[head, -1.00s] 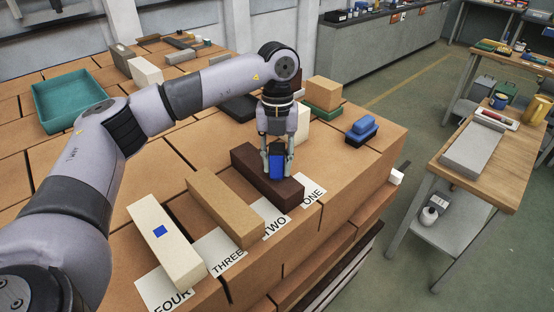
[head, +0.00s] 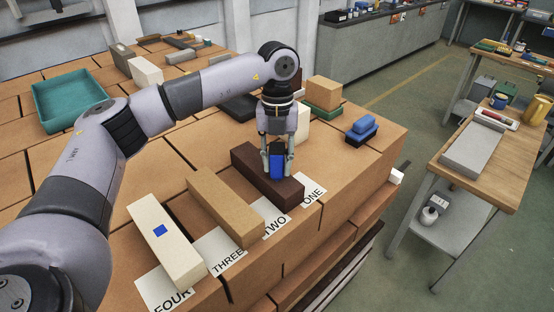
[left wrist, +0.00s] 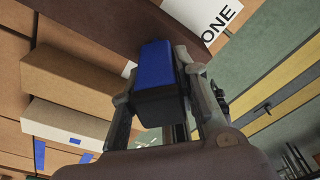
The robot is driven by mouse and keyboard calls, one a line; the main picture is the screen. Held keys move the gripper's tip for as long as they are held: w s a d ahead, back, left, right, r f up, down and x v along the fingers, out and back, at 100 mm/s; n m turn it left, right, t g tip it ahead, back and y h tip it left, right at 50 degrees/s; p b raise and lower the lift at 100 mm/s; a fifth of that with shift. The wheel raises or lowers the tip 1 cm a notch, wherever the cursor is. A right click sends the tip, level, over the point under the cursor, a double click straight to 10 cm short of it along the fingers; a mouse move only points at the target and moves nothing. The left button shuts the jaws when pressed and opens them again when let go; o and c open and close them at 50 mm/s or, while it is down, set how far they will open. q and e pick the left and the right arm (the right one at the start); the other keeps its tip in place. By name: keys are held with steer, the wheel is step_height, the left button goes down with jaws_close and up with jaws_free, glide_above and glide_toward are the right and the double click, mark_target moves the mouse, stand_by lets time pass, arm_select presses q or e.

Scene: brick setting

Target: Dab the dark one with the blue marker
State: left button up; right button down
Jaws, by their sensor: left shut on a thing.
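The dark brown brick (head: 250,166) lies on the brick-topped table, its near end between the ONE card (head: 315,188) and the TWO card (head: 273,217). My left gripper (head: 277,172) is shut on the blue marker (head: 277,160), a blocky blue piece with a black part, pointing down over the dark brick. In the left wrist view the marker (left wrist: 158,65) sits between the fingers, and the dark brick (left wrist: 105,18) is just behind it. I cannot tell whether the tip touches the brick. No blue mark shows on the brick's visible faces. My right gripper is out of view.
A tan brick (head: 226,206) and a cream brick (head: 165,245) with a blue square lie left of the dark one. A teal tray (head: 74,124) stands at the back left. The table's front edge is close to the cards.

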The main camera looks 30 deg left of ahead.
mark_target(277, 148)
arm_select(q)
steer(key=shift+r+p, duration=0.7)
steer(key=shift+r, duration=0.15)
steer(key=shift+r+p, duration=1.65)
steer(key=shift+r, duration=1)
